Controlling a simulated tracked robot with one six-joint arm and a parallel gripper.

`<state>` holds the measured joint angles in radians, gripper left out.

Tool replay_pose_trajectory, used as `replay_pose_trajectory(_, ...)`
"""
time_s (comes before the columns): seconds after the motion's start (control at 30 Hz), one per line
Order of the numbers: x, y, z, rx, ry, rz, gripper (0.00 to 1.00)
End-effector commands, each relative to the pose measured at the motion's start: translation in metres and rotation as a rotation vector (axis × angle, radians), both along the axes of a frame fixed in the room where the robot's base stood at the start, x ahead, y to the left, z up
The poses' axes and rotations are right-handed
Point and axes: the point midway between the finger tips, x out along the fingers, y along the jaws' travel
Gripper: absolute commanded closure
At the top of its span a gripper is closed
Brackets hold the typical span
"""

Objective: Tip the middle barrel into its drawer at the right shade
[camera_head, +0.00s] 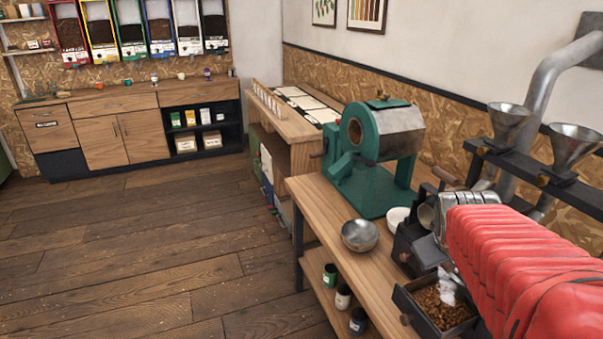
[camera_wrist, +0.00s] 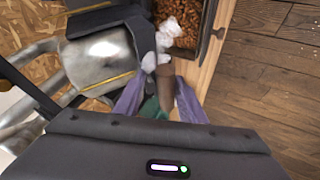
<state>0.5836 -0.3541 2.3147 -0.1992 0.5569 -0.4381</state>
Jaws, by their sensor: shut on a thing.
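My gripper (camera_wrist: 158,102) shows in the wrist view, its two purple-tinted fingers closed around a brown wooden handle (camera_wrist: 157,78). I take it for the barrel's handle, but cannot tell from the picture which barrel it belongs to. In the head view my red-sleeved arm hides the fingers and most of the roaster. A small metal barrel end (camera_head: 425,217) shows beside my wrist; how far the held barrel is tipped is hidden. Below stands an open dark drawer (camera_head: 405,303) holding brown beans (camera_head: 440,308). The beans also show in the wrist view (camera_wrist: 181,12). White smoke-like puffs (camera_head: 447,287) hang over them.
A green roaster (camera_head: 378,150) stands farther back on the wooden bench, with a steel bowl (camera_head: 360,235) and a white dish (camera_head: 397,218) before it. Steel funnels (camera_head: 575,145) sit on a dark rail at right. Several tins stand on the lower shelf. The floor at left is clear.

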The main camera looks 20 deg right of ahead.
Motion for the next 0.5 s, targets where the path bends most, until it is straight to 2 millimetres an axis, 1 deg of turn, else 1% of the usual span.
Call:
replay_pose_trajectory(0.03,-0.0059,0.0027,-0.0168,0.028,0.028,-0.012,1.00)
replay_pose_trajectory(0.1,-0.0059,0.0025,-0.0169,0.028,0.027,-0.013,1.00)
replay_pose_trajectory(0.13,-0.0060,0.0024,-0.0169,0.028,0.027,-0.013,0.62)
replay_pose_trajectory(0.17,-0.0061,0.0022,-0.0169,0.028,0.028,-0.012,0.60)
replay_pose_trajectory(0.5,-0.0086,0.0015,-0.0129,0.022,0.029,-0.012,0.60)
